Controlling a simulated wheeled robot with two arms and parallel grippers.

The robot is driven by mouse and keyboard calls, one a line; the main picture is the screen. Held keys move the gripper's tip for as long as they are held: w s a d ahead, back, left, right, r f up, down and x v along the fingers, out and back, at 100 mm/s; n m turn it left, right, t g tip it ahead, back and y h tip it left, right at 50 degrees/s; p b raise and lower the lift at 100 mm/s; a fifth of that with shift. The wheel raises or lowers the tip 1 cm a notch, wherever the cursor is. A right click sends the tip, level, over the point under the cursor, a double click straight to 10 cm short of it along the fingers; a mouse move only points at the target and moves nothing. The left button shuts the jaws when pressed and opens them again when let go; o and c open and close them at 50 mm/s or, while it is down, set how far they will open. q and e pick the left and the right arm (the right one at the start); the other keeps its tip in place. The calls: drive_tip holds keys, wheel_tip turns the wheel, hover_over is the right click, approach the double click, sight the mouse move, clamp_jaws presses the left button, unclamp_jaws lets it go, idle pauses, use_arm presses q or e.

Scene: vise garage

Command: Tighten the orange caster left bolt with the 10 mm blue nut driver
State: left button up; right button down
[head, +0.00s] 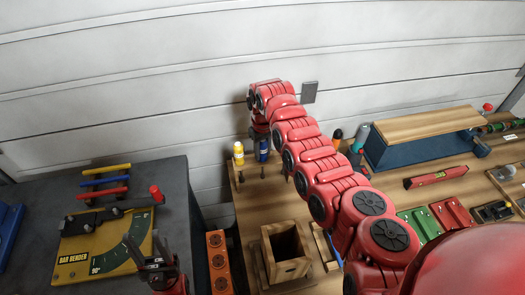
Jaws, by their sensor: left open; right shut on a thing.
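A blue-handled driver (262,154) stands upright at the back left of the wooden bench, beside a yellow-handled one (238,152). My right gripper (260,138) is directly over the blue driver and shut on it; the fingers are mostly hidden by the wrist. My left gripper (152,258) is open and empty, in front of the bar bender at the bottom. The caster and its left bolt cannot be made out. An orange piece with dark round parts (217,264) sits between the two tables; I cannot tell what it is.
A yellow bar bender (75,262) and coloured bars (104,190) lie on the dark table (160,180). On the bench are an open wooden box (286,254), a red level (437,177) and a blue box with a wooden top (385,153). My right arm spans the bench.

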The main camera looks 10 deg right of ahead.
sight(262, 145)
drive_tip(key=c, duration=1.1)
unclamp_jaws()
clamp_jaws()
drive_tip(key=shift+r+p, duration=0.65)
drive_tip(key=shift+r, duration=5)
drive_tip(key=shift+r+p, duration=0.9)
drive_tip(key=shift+r, duration=0.6)
